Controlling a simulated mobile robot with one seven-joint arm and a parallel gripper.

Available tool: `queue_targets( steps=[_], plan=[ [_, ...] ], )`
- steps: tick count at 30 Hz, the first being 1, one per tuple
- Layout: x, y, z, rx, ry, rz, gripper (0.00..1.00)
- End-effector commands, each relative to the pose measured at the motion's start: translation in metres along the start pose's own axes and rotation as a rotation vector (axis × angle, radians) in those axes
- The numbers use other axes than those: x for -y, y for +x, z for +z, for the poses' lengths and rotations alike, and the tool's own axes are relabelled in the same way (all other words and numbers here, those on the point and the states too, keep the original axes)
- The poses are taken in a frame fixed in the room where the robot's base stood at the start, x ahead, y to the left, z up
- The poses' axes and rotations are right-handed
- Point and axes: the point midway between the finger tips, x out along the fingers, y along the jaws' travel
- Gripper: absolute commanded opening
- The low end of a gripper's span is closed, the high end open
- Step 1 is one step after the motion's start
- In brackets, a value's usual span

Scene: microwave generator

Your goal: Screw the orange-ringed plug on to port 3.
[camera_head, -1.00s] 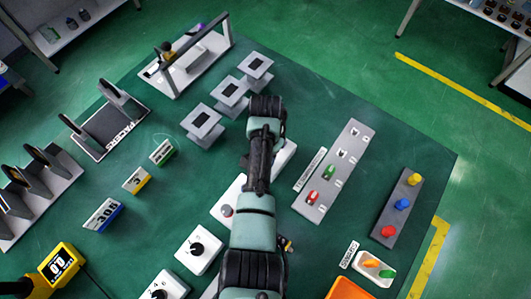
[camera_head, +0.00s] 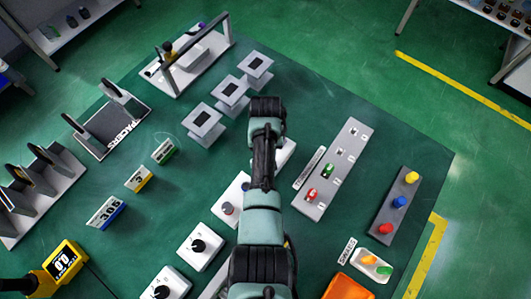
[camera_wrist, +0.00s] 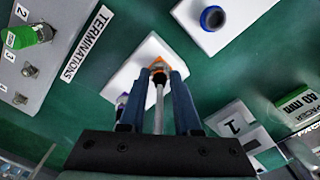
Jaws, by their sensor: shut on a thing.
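My gripper (camera_wrist: 156,80) is shut on the orange-ringed plug (camera_wrist: 157,64), in the middle of the wrist view. A pale rod runs back from the plug between the blue fingers. The plug shows over a white plate (camera_wrist: 138,62); I cannot tell whether it touches it. In the head view my arm hides the gripper and plug. The grey terminations strip (camera_head: 318,195) carries a red plug (camera_head: 312,194) and a green plug (camera_head: 327,169). In the wrist view the green plug (camera_wrist: 30,36) sits near the numerals 2 and 3, beside bare metal connectors (camera_wrist: 29,70).
A white block with a blue-ringed socket (camera_wrist: 212,18) is at the top. Grey stands (camera_head: 203,121) are left of my arm. White knob boxes (camera_head: 199,246) and an orange bin (camera_head: 348,287) are near the front. A grey holder with coloured knobs (camera_head: 395,212) is right.

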Motion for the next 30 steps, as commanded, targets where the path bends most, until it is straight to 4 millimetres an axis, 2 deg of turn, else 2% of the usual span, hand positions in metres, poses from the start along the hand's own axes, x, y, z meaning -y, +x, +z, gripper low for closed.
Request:
queue_targets(
  steps=[14,15,20,30],
  plan=[
    [0.0003,-0.0003,0.0001,0.001,-0.017,-0.001,0.0],
    [0.0003,-0.0002,0.0001,0.001,-0.017,-0.001,0.33],
    [0.0002,-0.0002,0.0,0.001,-0.017,0.0,0.62],
    [-0.0001,-0.0019,-0.0002,0.0,-0.016,0.0,0.62]
  ],
)
